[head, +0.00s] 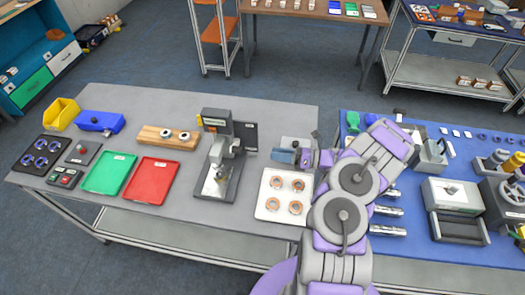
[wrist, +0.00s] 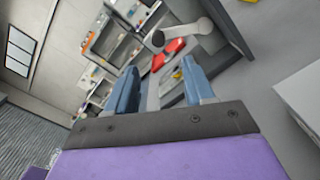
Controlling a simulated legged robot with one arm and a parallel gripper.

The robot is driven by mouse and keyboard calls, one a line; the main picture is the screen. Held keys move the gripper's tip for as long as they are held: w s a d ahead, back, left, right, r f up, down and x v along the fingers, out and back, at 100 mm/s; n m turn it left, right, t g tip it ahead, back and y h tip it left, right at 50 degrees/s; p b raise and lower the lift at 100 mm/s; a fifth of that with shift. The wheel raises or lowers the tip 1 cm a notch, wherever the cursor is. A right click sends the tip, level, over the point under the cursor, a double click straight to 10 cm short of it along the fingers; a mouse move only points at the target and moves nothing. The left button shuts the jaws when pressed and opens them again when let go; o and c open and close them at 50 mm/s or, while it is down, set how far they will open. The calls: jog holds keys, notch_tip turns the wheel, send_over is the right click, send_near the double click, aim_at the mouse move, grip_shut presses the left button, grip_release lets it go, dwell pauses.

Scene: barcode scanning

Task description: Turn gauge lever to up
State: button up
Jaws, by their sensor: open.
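The gauge (head: 222,160) stands on the grey table in the head view, with a dark base, an upright column and a grey head. I cannot clearly make out its lever or the lever's position. My gripper (head: 285,156) is to the right of the gauge, apart from it, above the table near a white tray. In the wrist view my gripper (wrist: 160,75) has its two blue fingers spread with nothing held between them. A grey rod-like part with a dark round end (wrist: 157,39) shows beyond the fingertips; it may belong to the gauge.
A white tray (head: 262,211) with several ring parts lies below my gripper. Left of the gauge are a red tray (head: 151,180), a green tray (head: 110,174) and a wooden block (head: 153,137). A dark panel (head: 246,135) stands behind the gauge. A blue-topped table (head: 405,248) adjoins at right.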

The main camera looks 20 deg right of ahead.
jog(key=v, duration=0.5)
dwell(0.4)
jog(key=s+a+r+n+g+b, duration=0.2)
jog(key=a+r+n+g, duration=0.35)
jog(key=a, duration=0.35)
jog(key=s+a+r+n+g+b, duration=0.1)
jog(key=s+a+r+n+g, duration=0.1)
jog(key=a+r+n+g, duration=0.4)
jog(key=s+a+r+n+g+h+b, duration=0.2)
jog(key=s+a+r+n+h+b, duration=0.15)
jog(key=s+a+n+h, duration=0.45)
jog(key=s+d+n+t+h+b, duration=0.1)
jog(key=s+d+n+h, duration=0.1)
jog(key=s+n, duration=0.2)
jog(key=s+d+f+n+h+b, duration=0.1)
jog(key=s+d+n+h, duration=0.1)
jog(key=s, duration=0.7)
jog(key=s+d+f+n+t+h+b, duration=0.1)
jog(key=s+d+n+h, duration=0.1)
jog(key=s+n, duration=0.3)
jog(key=s+h, duration=0.1)
jog(key=s, duration=0.1)
jog(key=shift+s+n+t+h, duration=0.25)
jog(key=shift+n+t+h, duration=0.05)
jog(key=shift+n+t, duration=0.05)
